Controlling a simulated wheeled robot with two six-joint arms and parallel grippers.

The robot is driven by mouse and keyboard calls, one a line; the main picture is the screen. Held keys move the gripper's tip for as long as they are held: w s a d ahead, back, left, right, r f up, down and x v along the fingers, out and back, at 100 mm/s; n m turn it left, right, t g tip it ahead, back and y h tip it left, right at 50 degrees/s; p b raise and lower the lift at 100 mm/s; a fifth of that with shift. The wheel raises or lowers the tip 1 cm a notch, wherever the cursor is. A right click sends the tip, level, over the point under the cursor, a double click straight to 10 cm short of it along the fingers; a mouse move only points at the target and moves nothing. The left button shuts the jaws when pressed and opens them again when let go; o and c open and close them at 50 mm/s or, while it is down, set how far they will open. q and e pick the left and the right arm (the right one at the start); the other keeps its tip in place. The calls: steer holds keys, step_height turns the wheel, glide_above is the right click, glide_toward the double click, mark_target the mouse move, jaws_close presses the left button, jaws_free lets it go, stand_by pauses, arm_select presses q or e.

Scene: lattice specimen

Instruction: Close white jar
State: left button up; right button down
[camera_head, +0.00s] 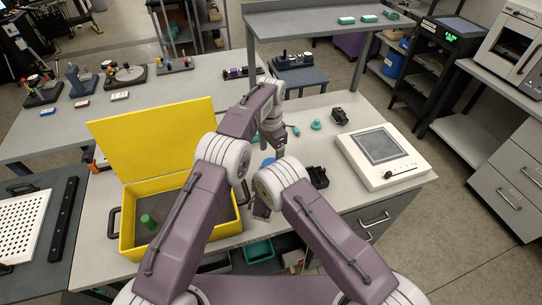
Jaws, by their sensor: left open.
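I cannot make out a white jar in the head view; my arms cover part of the worktop. My left gripper (274,142) is open over the middle of the light worktop (345,103), pointing down, with nothing visible between its fingers. A small blue round thing (268,162) shows partly behind my arm just below it. Small teal pieces (316,124) lie to the right of the gripper. My right arm is folded low at the front centre and its fingers cannot be seen.
An open yellow box (127,234) with a raised lid holds a green cylinder (148,221) at left. A white device with a grey screen (381,146) stands at right. A black holder (318,176) and a small black device (339,116) stand nearby. A raised shelf (300,24) runs behind.

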mark_target(271, 162)
arm_select(q)
steer(key=shift+c, duration=0.5)
steer(key=n, duration=0.2)
steer(key=shift+s+n, duration=0.15)
steer(key=shift+n, duration=0.25)
steer(key=n, duration=0.2)
steer(key=r+n, duration=0.1)
steer(key=n, duration=0.2)
steer(key=shift+s+a+n, duration=0.1)
steer(key=shift+n, duration=0.2)
steer(key=n, duration=0.3)
steer(key=r+n, duration=0.1)
steer(key=n, duration=0.1)
steer(key=shift+r+n, duration=0.2)
steer(key=shift+n, duration=0.2)
steer(key=shift+r+n, duration=0.2)
steer(key=shift+n, duration=0.2)
steer(key=shift+w+r, duration=0.15)
steer(key=shift+w, duration=0.1)
steer(key=shift+f, duration=4.05)
